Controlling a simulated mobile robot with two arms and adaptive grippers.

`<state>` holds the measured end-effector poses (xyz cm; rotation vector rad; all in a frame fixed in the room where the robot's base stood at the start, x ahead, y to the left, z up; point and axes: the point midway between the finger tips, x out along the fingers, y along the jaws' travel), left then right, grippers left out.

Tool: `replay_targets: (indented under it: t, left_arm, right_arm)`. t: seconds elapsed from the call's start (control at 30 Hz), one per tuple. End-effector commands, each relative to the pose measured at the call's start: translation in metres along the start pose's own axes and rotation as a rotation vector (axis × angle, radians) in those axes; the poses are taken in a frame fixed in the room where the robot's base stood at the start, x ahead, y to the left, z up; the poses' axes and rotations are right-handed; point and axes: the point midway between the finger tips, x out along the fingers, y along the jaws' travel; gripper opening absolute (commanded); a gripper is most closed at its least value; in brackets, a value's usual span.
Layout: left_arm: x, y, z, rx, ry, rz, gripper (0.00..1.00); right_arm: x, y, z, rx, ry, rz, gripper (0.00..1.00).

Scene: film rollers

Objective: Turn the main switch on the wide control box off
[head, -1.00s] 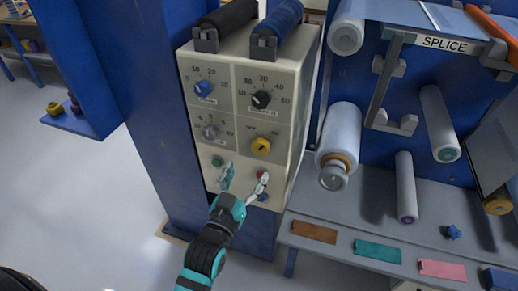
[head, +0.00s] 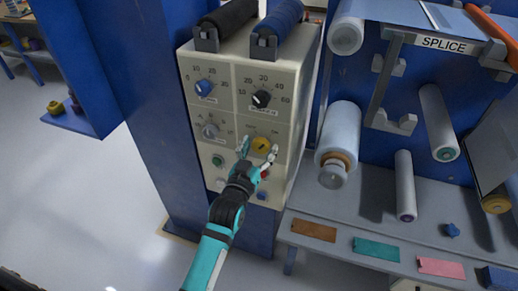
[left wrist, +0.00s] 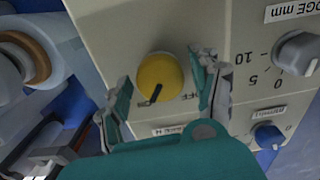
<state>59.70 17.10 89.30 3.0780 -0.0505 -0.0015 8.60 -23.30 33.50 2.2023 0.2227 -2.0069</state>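The wide control box (head: 272,190) is cream, with several knobs and buttons on its front. Its main switch looks to be the yellow knob (head: 261,145), which also shows in the left wrist view (left wrist: 158,74). A dark pointer line on the knob runs towards the bottom of the wrist view, slightly left. A label reading "OFF" upside down lies at the knob's lower right there. My left gripper (head: 257,150) is open, its fingers on either side of the knob with visible gaps, not closed on it. My right gripper is not in view.
On the same panel are a blue knob (head: 204,88), a black knob (head: 261,99), a grey knob (head: 210,131) and a green button (head: 218,160). The red button is mostly hidden by my gripper. A blue post stands left; rollers and a grey shelf (head: 350,215) stand right.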

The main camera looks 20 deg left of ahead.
Motion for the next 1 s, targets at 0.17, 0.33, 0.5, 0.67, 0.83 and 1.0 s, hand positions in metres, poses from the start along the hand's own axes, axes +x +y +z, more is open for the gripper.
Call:
replay_targets:
  t: [0.17,0.33,0.5,0.67,0.83,1.0]
  left_arm:
    - [0.0,0.0,0.0,0.0,0.0,0.0,0.38]
    - [0.0,0.0,0.0,0.0,0.0,0.0,0.16]
    - [0.0,0.0,0.0,-0.007,0.0,0.0,0.16]
    - [0.0,0.0,-0.001,-0.046,-0.002,0.0,0.16]
    - [0.0,0.0,-0.002,-0.139,-0.001,0.001,0.16]
    - [0.0,0.001,-0.003,-0.281,-0.002,0.0,0.16]
  right_arm:
    - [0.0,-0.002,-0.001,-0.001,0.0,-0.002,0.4]
    - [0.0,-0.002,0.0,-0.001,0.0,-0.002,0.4]
    - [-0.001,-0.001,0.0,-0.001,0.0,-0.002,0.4]
    - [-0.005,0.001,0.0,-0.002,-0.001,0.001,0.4]
    - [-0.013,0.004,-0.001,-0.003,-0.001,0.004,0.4]
    - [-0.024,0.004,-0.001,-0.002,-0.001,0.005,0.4]
